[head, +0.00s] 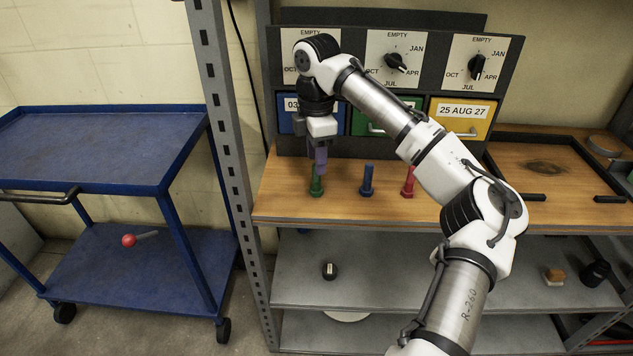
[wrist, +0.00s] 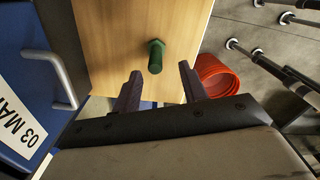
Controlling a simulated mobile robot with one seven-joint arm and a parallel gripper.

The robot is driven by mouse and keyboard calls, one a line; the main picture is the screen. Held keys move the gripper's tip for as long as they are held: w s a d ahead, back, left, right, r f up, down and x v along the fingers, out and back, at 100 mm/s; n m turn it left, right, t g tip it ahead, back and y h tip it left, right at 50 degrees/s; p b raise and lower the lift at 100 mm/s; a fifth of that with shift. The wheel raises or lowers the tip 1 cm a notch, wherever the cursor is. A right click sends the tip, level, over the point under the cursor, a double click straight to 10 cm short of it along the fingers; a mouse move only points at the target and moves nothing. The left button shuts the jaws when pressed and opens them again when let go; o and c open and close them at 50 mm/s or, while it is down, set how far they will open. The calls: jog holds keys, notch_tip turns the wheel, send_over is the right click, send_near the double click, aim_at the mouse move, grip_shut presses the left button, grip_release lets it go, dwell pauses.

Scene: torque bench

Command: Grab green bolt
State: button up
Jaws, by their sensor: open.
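The green bolt (head: 316,184) stands upright on its hex head on the wooden bench top, at the left of a row of bolts. In the head view my gripper (head: 320,160) is directly above it, pointing down, and its fingers hide the bolt's upper part. In the wrist view the green bolt (wrist: 156,56) lies ahead of the gap between the two purple-grey fingers. There my gripper (wrist: 160,78) is open and empty. I cannot tell whether a finger touches the bolt.
A blue bolt (head: 367,181) and a red bolt (head: 409,182) stand to the right. Drawers, including the yellow one (head: 461,115), and dials rise behind. A blue cart (head: 90,150) stands left, beyond a metal post (head: 222,130). An orange-red bucket (wrist: 222,75) shows below the bench edge.

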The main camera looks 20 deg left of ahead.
aim_at(317, 189)
jog(key=shift+w+f, duration=0.2)
jog(key=shift+f, duration=1.15)
jog(key=shift+w+f, duration=0.15)
jog(key=shift+f, duration=1.2)
grip_shut()
